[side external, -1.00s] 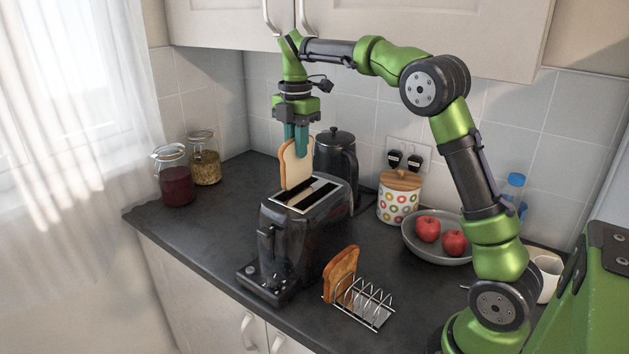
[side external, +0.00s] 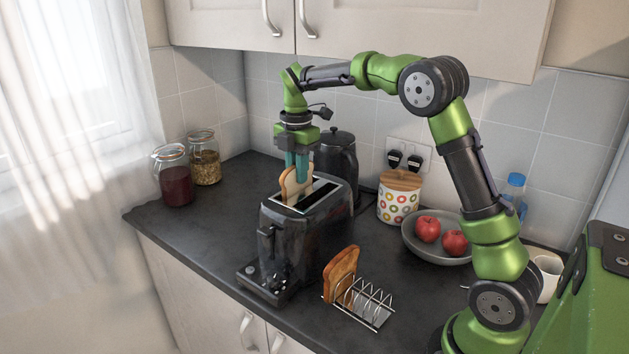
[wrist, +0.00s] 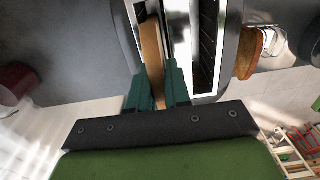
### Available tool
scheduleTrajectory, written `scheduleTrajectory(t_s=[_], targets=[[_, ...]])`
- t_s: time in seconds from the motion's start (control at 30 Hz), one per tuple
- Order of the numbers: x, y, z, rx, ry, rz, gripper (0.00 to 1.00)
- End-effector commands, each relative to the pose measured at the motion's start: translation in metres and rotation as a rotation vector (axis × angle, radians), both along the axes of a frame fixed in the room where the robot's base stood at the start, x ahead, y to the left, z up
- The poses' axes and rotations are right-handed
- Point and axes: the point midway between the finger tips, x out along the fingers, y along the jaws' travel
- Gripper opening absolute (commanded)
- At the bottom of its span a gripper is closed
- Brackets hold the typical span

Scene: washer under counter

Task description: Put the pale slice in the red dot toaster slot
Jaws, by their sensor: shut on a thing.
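The pale slice (side external: 289,187) is upright, with its lower part sunk into the left slot of the black toaster (side external: 322,226) and its upper part standing above the top. My gripper (side external: 301,172) points down and is shut on the slice's upper part. In the wrist view my gripper's teal fingers (wrist: 167,84) clasp the slice (wrist: 152,52), seen edge-on in the left slot. The toaster's other slot (wrist: 207,48) is empty. I cannot make out a red dot; the slice's lower edge is hidden.
A wire rack (side external: 369,304) holding a browner slice (side external: 341,269) stands right of the toaster. A patterned canister (side external: 398,202) and a bowl of apples (side external: 407,238) stand right. Two jars (side external: 174,181) stand left.

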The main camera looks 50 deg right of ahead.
Motion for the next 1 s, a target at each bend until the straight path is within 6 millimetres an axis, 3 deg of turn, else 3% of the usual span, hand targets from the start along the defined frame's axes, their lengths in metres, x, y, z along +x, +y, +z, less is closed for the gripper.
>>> scheduleTrajectory(t_s=[0.4, 0.43, 0.6, 1.0], targets=[[-0.0001, 0.0002, -0.0033, 0.001, 0.001, 0.0, 0.0], [-0.0001, 0.0002, -0.0033, 0.001, 0.001, 0.0, 0.21], [-0.0001, 0.0002, -0.0032, 0.0, 0.0, 0.0, 0.47], [0.0003, 0.0, 0.0032, -0.001, -0.001, 0.0, 0.47]])
